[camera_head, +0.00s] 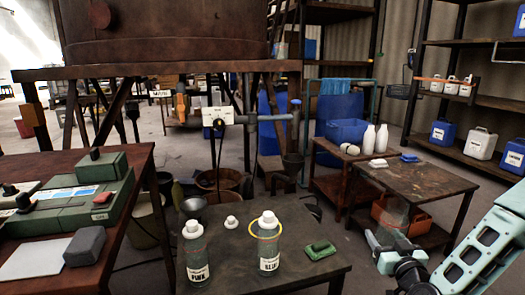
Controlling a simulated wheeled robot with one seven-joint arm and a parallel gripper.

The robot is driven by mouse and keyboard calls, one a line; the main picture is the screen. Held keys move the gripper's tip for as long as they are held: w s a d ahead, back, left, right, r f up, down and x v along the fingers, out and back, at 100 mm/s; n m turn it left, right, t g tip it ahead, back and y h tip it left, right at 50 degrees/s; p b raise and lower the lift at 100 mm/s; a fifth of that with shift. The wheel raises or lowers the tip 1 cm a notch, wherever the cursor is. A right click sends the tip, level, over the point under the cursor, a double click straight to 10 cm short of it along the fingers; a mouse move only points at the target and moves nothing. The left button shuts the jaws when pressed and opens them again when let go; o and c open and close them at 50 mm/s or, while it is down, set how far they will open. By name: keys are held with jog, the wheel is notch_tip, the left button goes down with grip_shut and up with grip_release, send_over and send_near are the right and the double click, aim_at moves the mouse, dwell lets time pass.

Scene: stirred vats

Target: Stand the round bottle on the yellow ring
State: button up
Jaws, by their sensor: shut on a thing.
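My gripper (386,240) is at the right, in front of the right-hand dark table and apart from the front table. It is shut on a faint, clear, rounded thing (396,212), which looks like the round bottle; its outline is hard to make out. The yellow ring (251,230) shows at the front table, around or behind the upper part of the bottle marked BLUE (269,252); I cannot tell which. The ring is left of my gripper.
The front table (305,279) also bears a bottle marked PINK (195,252), a small white stopper-like piece (231,222) and a green block (320,250). White bottles (375,139) stand on the tables behind. A green-boxed bench (130,262) is at left.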

jog(key=s+r+p, duration=0.4)
jog(key=r+p, duration=0.5)
jog(key=p, duration=0.2)
jog(key=s+r+p, duration=0.4)
jog(key=r+p, duration=0.4)
jog(key=p, duration=0.3)
jog(key=shift+s+a+r+p, duration=0.35)
jog(key=shift+s+r+p, duration=0.05)
